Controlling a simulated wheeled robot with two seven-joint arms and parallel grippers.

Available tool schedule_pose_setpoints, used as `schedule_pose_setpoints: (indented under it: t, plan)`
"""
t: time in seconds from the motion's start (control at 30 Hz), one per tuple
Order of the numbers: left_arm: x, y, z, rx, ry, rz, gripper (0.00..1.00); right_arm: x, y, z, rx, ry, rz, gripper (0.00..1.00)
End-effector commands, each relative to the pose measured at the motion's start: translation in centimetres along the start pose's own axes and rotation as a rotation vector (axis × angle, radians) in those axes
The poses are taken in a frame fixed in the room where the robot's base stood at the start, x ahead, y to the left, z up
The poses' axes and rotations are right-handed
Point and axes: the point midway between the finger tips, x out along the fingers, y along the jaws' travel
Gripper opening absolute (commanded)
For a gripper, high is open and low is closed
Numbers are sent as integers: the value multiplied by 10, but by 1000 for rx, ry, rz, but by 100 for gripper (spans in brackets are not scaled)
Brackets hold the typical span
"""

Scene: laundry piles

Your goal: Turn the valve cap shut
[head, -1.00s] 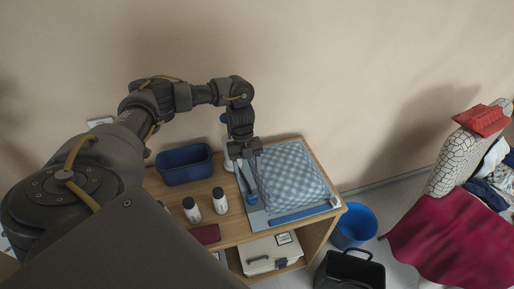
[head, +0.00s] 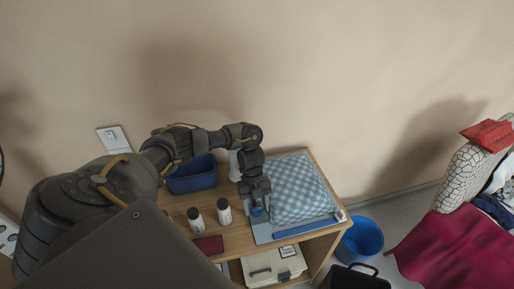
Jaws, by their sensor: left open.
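A flat bag with blue-and-white checked contents (head: 299,190) lies on the wooden table, with a blue strip (head: 304,227) along its front edge. My left gripper (head: 257,207) points down over the bag's left part, beside the checked bulge. Its jaws are open. A small round blue part (head: 257,211), which looks like the valve cap, shows at the fingertips. I cannot tell whether the fingers touch it. The gripper hides part of it. My right gripper is out of view.
Two white bottles with dark caps (head: 224,211) (head: 195,220) stand left of the gripper. A dark blue bin (head: 193,176) and a white bottle (head: 234,166) are behind. A dark red item (head: 207,245) lies in front. A blue bucket (head: 361,238) stands on the floor at right.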

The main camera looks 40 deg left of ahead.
Motion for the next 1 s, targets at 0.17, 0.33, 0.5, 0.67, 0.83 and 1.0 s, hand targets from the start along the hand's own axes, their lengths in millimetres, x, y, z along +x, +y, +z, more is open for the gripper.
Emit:
schedule_pose_setpoints:
  t: [0.17, 0.33, 0.5, 0.67, 0.83, 1.0]
  plan:
    - [1, 0, 0, 0, -1, -1, 56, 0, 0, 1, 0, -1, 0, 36]
    - [1, 0, 0, 0, -1, -1, 47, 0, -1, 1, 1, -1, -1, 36]
    - [1, 0, 0, 0, -1, -1, 25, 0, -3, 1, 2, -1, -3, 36]
    - [2, -1, -1, 0, -1, -1, 12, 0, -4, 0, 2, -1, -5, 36]
    - [0, 0, -1, -19, 1, -8, 12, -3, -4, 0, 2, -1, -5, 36]
    - [-1, 1, -1, -83, 1, -32, 12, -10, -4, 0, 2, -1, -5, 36]
